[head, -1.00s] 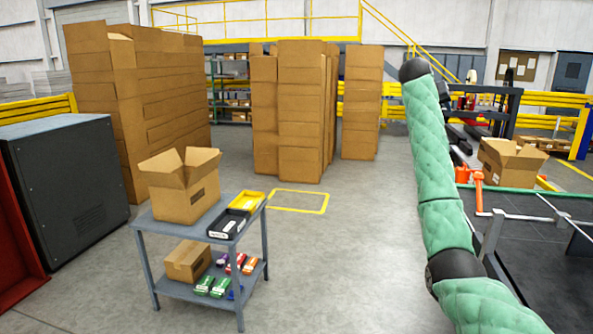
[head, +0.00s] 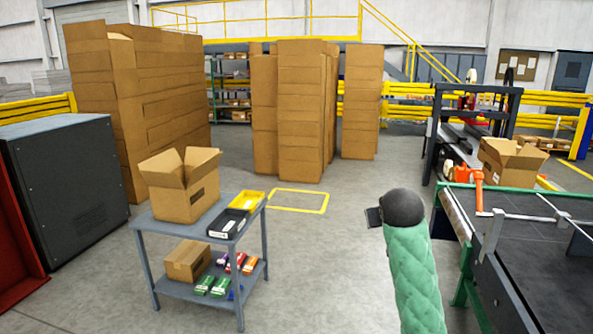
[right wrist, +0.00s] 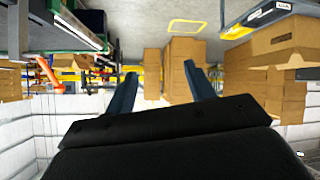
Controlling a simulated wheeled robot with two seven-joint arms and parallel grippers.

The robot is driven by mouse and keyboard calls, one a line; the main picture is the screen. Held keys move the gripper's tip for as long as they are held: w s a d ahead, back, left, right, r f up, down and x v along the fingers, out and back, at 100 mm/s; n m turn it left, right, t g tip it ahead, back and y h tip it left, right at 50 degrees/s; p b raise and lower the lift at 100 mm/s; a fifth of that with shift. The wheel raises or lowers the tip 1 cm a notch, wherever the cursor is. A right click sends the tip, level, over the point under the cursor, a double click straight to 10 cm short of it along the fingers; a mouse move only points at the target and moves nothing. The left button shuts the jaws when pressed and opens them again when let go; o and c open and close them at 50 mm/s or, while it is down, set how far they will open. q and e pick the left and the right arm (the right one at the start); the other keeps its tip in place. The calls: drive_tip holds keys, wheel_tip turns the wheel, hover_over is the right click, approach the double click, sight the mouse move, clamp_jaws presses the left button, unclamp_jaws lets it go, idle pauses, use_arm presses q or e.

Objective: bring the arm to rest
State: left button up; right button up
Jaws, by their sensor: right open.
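My right arm, in green quilted padding, comes up from the bottom right of the head view and ends in a dark round joint (head: 404,207). A small dark part shows at its left, and the gripper's fingers cannot be made out there. In the right wrist view, which looks upside down, my right gripper (right wrist: 160,68) has its two blue-grey fingers spread apart with nothing between them. Stacked cartons show only far behind the fingers. My left gripper is not in view.
A grey cart (head: 150,228) with an open carton (head: 180,197) and trays stands to the left of the arm. The green-edged machine (head: 540,250) is close on the right. Carton stacks (head: 300,110) stand farther back. Bare floor lies between cart and arm.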

drive_tip(key=s+a+f+g+y, duration=0.1)
drive_tip(key=s+a+f+g, duration=0.1)
drive_tip(key=s+f, duration=1.2)
drive_tip(key=s+a+f+g+y, duration=0.1)
drive_tip(key=s+f+g, duration=0.3)
drive_tip(key=s+f, duration=0.9)
drive_tip(key=s+a+f+g, duration=0.3)
drive_tip(key=s+f, duration=1.1)
drive_tip(key=s, duration=0.9)
drive_tip(key=shift+s+a+f+n+y, duration=0.3)
drive_tip(key=shift+a+f+n+y, duration=0.05)
drive_tip(key=shift+a+n+y, duration=0.05)
